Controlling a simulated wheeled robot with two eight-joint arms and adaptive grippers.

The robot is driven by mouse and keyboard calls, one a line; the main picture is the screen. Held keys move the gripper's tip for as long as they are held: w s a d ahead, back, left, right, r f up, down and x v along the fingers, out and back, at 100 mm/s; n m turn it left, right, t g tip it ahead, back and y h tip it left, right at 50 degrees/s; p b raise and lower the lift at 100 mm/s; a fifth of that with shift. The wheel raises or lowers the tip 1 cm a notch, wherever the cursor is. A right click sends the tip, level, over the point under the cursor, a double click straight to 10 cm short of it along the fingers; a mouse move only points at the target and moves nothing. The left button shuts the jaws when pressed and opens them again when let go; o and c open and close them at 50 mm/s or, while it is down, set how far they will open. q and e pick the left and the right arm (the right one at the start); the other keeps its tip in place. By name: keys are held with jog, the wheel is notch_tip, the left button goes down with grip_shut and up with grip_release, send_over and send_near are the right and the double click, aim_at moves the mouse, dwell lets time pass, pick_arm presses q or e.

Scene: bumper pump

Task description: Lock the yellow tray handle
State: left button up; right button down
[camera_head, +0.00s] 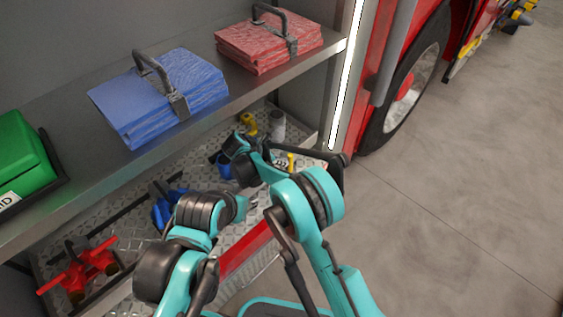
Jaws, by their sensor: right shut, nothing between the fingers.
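The tray (75,250) is a diamond-plate pull-out in the lower locker, with a red and white front edge. A small yellow part (290,162) shows near its right end, partly hidden by my right arm; I cannot tell for sure that it is the handle or whether it is locked. My right gripper (333,165) is dark, shut and empty, near the tray's right end and partly behind my own teal arm link. I cannot tell if it touches the tray. My left arm is at the lower middle; its gripper cannot be made out.
Above the tray, a metal shelf (215,112) holds a blue folded pack (150,100), a red one (262,42) and a green case (20,155). Red (80,272), blue (163,210) and yellow (248,124) fittings lie on the tray. Floor at right is clear, beside a truck wheel (405,90).

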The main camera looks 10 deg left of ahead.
pick_arm(q)
jog(key=shift+r, duration=0.4)
pick_arm(e)
jog(key=shift+w+d+r+g+y, duration=0.2)
jog(key=shift+g+y, duration=0.1)
jog(key=shift+g, duration=0.1)
